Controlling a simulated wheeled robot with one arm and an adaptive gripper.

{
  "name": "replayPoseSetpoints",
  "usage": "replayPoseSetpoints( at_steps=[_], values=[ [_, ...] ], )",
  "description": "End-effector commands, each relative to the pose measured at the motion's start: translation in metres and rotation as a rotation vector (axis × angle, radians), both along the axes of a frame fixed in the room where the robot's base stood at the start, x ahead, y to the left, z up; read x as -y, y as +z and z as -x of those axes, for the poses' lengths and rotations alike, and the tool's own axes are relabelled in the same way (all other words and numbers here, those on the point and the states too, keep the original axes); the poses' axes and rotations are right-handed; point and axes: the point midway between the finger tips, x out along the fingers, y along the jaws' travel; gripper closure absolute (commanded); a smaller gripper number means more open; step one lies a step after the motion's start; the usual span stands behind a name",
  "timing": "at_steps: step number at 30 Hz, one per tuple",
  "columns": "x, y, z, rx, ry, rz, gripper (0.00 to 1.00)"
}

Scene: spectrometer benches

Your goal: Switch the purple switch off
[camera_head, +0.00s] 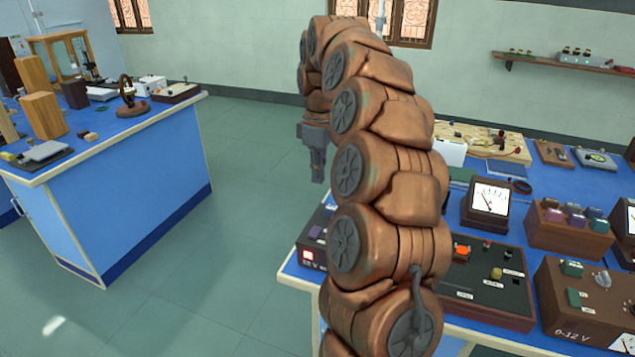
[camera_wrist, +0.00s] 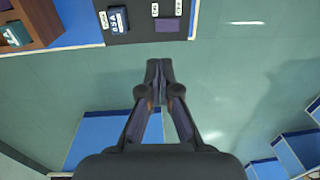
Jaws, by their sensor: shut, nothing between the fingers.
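A small purple switch (camera_head: 316,231) sits on a dark box (camera_head: 318,214) at the near left edge of the right bench in the head view, partly behind my arm. In the wrist view a purple square (camera_wrist: 168,25), likely that switch, lies on a dark panel (camera_wrist: 143,32) at the top, with small white labels beside it. Whether it is on or off is too small to tell. My gripper (camera_head: 318,178) points down, its fingers together and empty. In the wrist view its fingertips (camera_wrist: 159,66) are over the floor, apart from the purple square and below it in the picture.
A lit red-and-white element (camera_head: 308,256) is on the same box's front. A meter (camera_head: 489,198), a control box (camera_head: 490,285) and a wooden box with coloured switches (camera_head: 570,225) crowd the right bench. The floor (camera_head: 225,190) between it and the left bench (camera_head: 130,180) is clear.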

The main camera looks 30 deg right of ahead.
Motion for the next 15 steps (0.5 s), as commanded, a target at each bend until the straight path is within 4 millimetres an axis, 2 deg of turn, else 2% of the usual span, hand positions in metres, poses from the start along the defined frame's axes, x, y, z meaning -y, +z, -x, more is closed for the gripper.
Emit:
replayPoseSetpoints(
  at_steps=[15],
  values=[
    [0.0007, 0.005, -0.0005, 0.003, 0.0, 0.001, 1.0]
  ],
)
